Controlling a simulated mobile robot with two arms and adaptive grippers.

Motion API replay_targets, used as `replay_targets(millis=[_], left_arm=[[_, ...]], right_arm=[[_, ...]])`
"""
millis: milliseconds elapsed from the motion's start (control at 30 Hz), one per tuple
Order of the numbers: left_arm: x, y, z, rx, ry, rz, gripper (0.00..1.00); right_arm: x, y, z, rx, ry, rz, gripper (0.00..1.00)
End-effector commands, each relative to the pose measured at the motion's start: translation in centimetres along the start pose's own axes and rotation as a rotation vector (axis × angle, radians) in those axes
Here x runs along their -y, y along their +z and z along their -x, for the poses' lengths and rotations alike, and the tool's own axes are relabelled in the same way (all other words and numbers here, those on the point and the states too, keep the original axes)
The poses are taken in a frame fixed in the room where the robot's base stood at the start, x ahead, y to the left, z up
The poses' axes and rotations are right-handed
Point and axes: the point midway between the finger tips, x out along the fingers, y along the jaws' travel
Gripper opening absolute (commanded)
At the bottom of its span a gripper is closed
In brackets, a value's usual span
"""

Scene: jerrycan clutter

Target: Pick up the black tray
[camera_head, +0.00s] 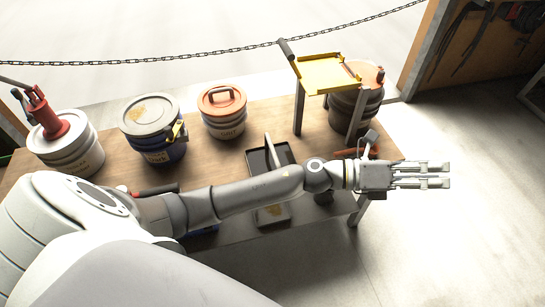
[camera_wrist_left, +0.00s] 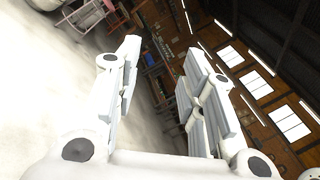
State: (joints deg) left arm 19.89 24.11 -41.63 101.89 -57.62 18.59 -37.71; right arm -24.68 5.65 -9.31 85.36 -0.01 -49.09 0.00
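The black tray (camera_head: 256,162) lies on the wooden table near its middle in the head view. A light, upright handle-like part rises at its right side, and my left arm passes in front of its near edge, hiding part of it. My left gripper (camera_head: 424,175) is out past the table's right end, over the floor, well to the right of the tray. Its fingers are apart with nothing between them, as the left wrist view (camera_wrist_left: 158,100) also shows. The tray is not seen in the left wrist view. My right gripper is in neither view.
On the table (camera_head: 203,165) stand a white bucket with a red pump (camera_head: 78,150), a blue bucket (camera_head: 158,148) and an orange-lidded bucket (camera_head: 224,115). A yellow-topped stand (camera_head: 325,74) and dark bucket (camera_head: 352,114) are at the right. A chain (camera_head: 150,60) hangs behind.

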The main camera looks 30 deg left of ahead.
Motion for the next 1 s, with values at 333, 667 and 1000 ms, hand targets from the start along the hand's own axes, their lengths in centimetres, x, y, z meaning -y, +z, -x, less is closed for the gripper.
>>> replay_targets(millis=[333,667,1000], left_arm=[[-4.0,-9.7,8.1,-1.056,-0.292,-1.101,0.37],[-13.3,3.2,25.4,-2.112,-0.243,-1.482,0.37],[-14.2,9.2,31.6,-2.452,-0.164,-1.412,0.37]], right_arm=[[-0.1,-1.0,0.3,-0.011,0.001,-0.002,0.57],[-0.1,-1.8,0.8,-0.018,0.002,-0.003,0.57],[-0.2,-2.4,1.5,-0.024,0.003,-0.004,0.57]])
